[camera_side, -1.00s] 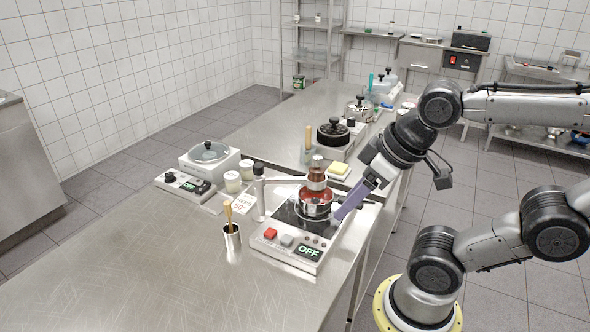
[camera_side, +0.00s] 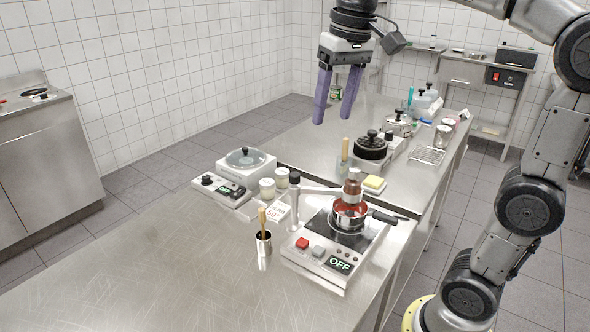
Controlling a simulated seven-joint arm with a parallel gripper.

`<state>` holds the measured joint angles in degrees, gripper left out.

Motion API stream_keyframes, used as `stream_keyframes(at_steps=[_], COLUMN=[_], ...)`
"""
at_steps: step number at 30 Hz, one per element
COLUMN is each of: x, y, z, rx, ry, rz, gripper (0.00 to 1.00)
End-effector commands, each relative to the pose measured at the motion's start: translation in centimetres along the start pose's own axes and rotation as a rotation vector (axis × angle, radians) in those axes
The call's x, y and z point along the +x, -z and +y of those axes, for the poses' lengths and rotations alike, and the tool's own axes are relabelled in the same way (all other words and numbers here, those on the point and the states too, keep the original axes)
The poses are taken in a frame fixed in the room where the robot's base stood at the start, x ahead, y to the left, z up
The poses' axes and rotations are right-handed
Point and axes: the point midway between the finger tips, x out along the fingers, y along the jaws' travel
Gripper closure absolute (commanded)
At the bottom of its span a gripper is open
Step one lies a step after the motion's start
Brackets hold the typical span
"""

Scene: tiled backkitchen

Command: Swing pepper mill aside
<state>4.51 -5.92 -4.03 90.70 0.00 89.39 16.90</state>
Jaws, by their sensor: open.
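The pepper mill (camera_side: 352,190) is brown and upright at the end of a grey swing arm (camera_side: 318,190). The swing arm reaches right from an upright post (camera_side: 295,207) with a black top. The mill is over the red pot (camera_side: 349,220), whose black handle points right. The pot stands on a hotplate (camera_side: 318,252) with an "OFF" display. My gripper (camera_side: 332,120) has purple fingers pointing down, spread apart and empty. In the picture it is above the mill, raised well over the worktop and touching nothing.
Left of the post are two small jars (camera_side: 267,189), a label card (camera_side: 278,211) and a lidded appliance (camera_side: 246,163). A metal cup (camera_side: 264,243) holds a wooden-handled tool. A yellow sponge (camera_side: 374,183) and a black-lidded pot (camera_side: 369,148) are behind. The front-left worktop is clear.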

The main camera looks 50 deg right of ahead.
Motion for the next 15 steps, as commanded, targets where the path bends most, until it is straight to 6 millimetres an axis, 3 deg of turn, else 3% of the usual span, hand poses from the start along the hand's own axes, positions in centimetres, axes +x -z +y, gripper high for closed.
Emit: stream_keyframes(at_steps=[1, 3, 9, 15], x=[0.3, 0.8, 3.8, 6.4], y=[2.1, 4.4, 9.4, 10.6], z=[-0.3, -0.5, -0.7, -0.4], rx=[0.02, 0.045, 0.079, 0.091], ry=[-0.01, -0.021, -0.042, -0.058], rz=[-0.027, -0.056, -0.112, -0.162], gripper=[0.38, 0.38, 0.38, 0.38])
